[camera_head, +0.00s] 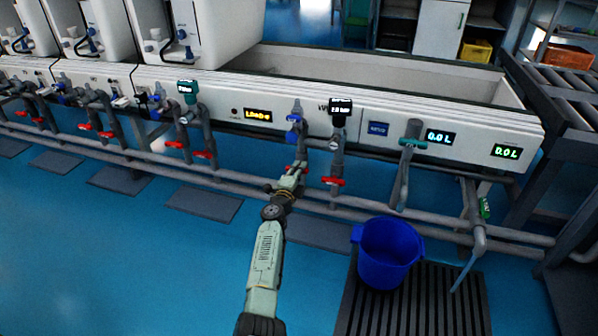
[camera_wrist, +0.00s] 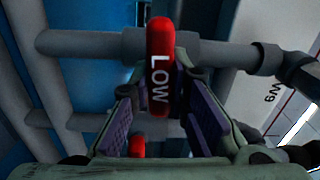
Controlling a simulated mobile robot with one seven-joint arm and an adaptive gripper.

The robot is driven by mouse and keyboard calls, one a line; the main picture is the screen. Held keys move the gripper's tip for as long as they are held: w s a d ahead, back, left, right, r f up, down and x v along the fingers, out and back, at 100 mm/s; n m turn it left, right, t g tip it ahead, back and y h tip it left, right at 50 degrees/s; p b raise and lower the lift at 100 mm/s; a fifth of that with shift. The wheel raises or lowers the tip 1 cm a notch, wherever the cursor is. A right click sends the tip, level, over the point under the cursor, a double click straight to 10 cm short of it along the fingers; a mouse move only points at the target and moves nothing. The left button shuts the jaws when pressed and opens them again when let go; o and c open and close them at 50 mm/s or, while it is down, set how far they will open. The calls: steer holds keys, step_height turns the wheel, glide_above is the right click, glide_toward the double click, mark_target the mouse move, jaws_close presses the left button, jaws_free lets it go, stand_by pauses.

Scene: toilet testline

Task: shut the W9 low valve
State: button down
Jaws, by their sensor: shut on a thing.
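The W9 low valve's red handle, marked "LOW" (camera_wrist: 160,70), is large in the middle of the wrist view. It stands upright in the picture, across a grey horizontal pipe (camera_wrist: 90,45). My gripper (camera_wrist: 158,105) has one purple-padded finger on each side of the handle's lower part and is shut on it. In the head view my gripper (camera_head: 291,174) is at the pipes under the white bench, and the handle is mostly hidden by the fingers. A "W9" label (camera_wrist: 271,93) shows on the white panel to the right in the wrist view.
Another red handle (camera_wrist: 137,147) shows below between the fingers. A red valve handle (camera_head: 333,181) sits just right of my gripper. More red handles (camera_head: 203,154) are to the left. A blue bucket (camera_head: 388,252) stands on a dark floor grate (camera_head: 415,305).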

steer(key=shift+m, duration=0.5)
steer(key=c, duration=1.5)
jaws_free()
